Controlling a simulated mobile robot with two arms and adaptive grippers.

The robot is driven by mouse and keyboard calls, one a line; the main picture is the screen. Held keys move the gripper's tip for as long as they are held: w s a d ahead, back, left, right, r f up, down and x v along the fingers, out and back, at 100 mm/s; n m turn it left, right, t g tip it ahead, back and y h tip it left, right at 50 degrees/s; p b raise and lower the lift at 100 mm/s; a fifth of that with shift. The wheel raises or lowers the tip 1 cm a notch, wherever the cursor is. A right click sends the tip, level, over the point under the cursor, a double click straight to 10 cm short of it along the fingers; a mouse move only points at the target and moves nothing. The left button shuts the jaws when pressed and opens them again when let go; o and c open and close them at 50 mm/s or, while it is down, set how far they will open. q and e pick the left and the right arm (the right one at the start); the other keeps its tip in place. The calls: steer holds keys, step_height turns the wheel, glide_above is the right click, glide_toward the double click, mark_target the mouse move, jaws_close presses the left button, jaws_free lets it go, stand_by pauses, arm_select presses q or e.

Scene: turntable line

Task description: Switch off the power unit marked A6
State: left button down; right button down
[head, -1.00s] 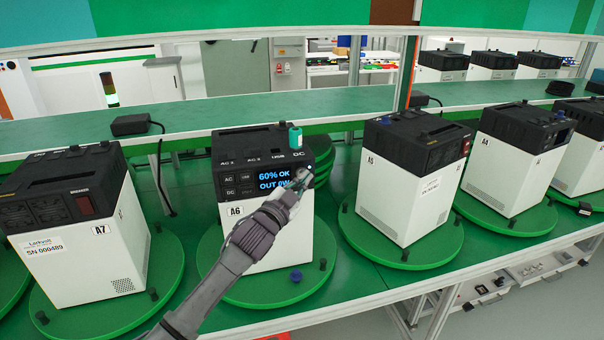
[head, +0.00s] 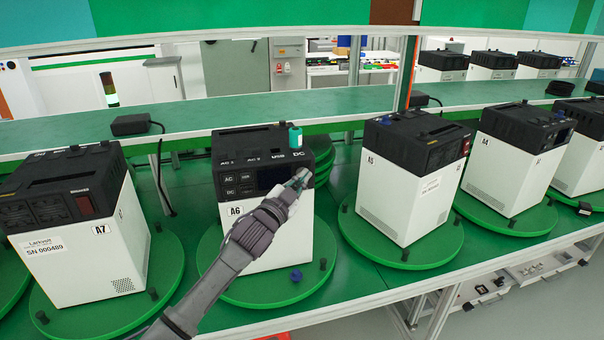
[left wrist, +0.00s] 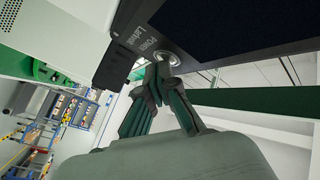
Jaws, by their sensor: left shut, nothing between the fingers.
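The power unit marked A6 (head: 232,211) is a white box with a black top, standing on a green round turntable (head: 215,272). Its screen (head: 272,178) is dark; the dark screen also shows in the left wrist view (left wrist: 235,22). My left gripper (head: 302,177) is shut and empty at the right end of the black front panel. In the left wrist view its fingertips (left wrist: 164,62) are at a round metal-rimmed button (left wrist: 174,59) beside the word Power. I cannot tell whether they still press it. My right gripper is out of view.
Unit A7 (head: 75,262) stands to the left; units A5 (head: 400,195) and A4 (head: 505,160) stand to the right.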

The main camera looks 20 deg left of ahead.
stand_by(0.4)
arm_select(q)
steer(key=shift+s+d+p, duration=0.3)
steer(key=shift+s+d, duration=0.05)
steer(key=shift+s, duration=0.25)
steer(key=shift+d, duration=0.1)
steer(key=shift+s+d+p, duration=0.3)
steer(key=shift+s+d, duration=0.15)
steer(key=shift+s, duration=0.25)
steer(key=shift+s+d+p, duration=0.25)
steer(key=shift+s+d, duration=0.2)
steer(key=shift+s, duration=0.25)
steer(key=shift+s+d+p, duration=0.3)
steer(key=shift+s+d, duration=0.15)
steer(key=shift+s, duration=0.25)
steer(key=shift+f, duration=0.1)
